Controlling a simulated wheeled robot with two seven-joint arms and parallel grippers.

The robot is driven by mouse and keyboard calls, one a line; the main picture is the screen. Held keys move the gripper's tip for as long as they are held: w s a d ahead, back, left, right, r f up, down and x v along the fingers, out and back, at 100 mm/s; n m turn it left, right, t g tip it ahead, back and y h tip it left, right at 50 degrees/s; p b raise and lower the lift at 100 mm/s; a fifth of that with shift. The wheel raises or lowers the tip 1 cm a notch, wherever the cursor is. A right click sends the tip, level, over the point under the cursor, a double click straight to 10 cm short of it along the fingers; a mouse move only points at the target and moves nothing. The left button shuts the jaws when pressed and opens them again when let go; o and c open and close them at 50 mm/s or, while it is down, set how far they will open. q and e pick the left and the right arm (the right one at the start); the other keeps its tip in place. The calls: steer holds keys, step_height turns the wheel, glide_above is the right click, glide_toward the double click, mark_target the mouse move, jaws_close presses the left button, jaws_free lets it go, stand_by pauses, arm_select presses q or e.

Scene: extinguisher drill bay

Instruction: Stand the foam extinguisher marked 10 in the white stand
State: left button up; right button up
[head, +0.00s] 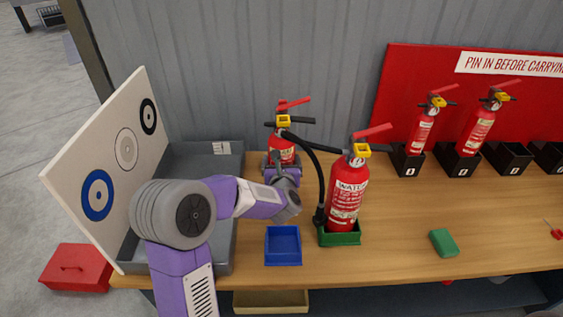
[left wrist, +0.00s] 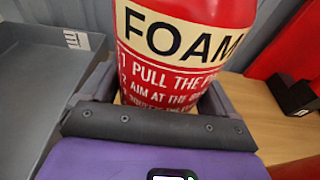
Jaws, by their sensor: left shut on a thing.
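The foam extinguisher (head: 281,149) is red with a yellow collar and red lever, and stands upright at the back of the bench. In the left wrist view the extinguisher (left wrist: 185,35) shows a cream "FOAM" label; no 10 is legible. My left gripper (head: 282,163) is shut around its body, and the fingers also show on both sides of it in the left wrist view (left wrist: 160,95). Its base is hidden behind my gripper, so I cannot tell what it rests on. I see no white stand; my left arm hides part of the bench. My right gripper is not in view.
A water extinguisher (head: 346,197) stands in a green stand (head: 340,239), right of my arm. An empty blue stand (head: 283,246) is in front. A grey tray (head: 222,155) and white target board (head: 103,165) are left. Black holders (head: 510,157) line the back right; a green block (head: 443,242) lies right.

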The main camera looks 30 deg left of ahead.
arm_select(q)
steer(key=shift+w+f+b, duration=0.1)
steer(key=shift+f+b, duration=0.25)
steer(key=shift+b, duration=0.3)
steer(key=shift+f, duration=1.75)
stand_by(1.2)
stand_by(0.3)
steer(key=o, duration=1.3)
steer(key=shift+o, duration=0.2)
steer(key=shift+s+f, duration=0.2)
steer(key=shift+f, duration=0.3)
steer(key=r+v, duration=0.1)
steer(key=v, duration=0.6)
steer(key=shift+s+d+p, duration=0.15)
steer(key=shift+d+p, duration=0.05)
steer(key=shift+p, duration=0.25)
steer(key=shift+r, duration=0.1)
